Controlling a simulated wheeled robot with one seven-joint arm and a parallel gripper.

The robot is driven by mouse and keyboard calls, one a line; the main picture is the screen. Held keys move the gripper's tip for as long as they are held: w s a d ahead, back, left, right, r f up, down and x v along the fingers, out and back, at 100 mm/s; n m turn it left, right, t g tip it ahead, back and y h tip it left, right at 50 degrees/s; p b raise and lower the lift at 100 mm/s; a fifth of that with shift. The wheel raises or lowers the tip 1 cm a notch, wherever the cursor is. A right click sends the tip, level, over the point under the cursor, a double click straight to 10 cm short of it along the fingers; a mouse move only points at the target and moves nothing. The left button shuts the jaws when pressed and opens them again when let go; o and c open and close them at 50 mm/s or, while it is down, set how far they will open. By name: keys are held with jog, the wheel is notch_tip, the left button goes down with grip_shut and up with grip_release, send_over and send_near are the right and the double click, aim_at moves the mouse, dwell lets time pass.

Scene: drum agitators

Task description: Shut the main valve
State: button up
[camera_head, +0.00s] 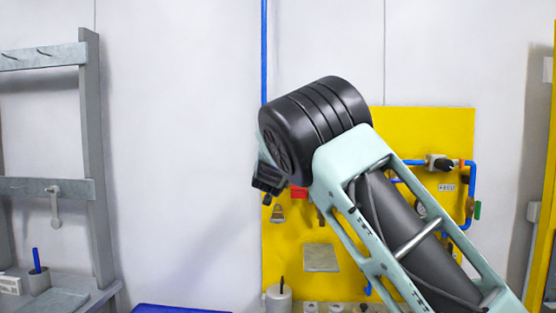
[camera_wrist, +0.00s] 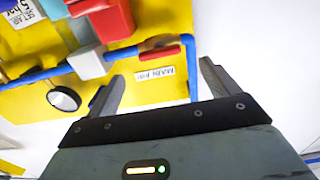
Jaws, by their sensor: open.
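In the wrist view, a small valve (camera_wrist: 160,43) with a red and metal handle sits on the blue pipe (camera_wrist: 191,65) of the yellow panel. A white label (camera_wrist: 154,74) reading "MAIN AIR" is beside it, upside down in this view. My gripper (camera_wrist: 162,71) is open and empty, its two fingers spread to either side of the label, with the valve beyond the fingertips. I cannot tell the depth gap to the panel. In the head view, my gripper (camera_head: 268,182) shows only partly, behind my wrist, which hides much of the panel.
The yellow panel (camera_head: 375,120) also carries a black-knobbed fitting (camera_head: 440,163), a padlock (camera_head: 278,213) and a green part (camera_head: 477,210). A red and blue unit (camera_wrist: 103,18) and a round gauge (camera_wrist: 63,99) are near the valve. A grey rack (camera_head: 95,150) stands left; bare wall lies between.

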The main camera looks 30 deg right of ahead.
jog(key=p+x, duration=0.3)
jog(key=x, duration=0.4)
jog(key=shift+d, duration=0.15)
jog(key=shift+w, duration=0.1)
jog(key=c, duration=1)
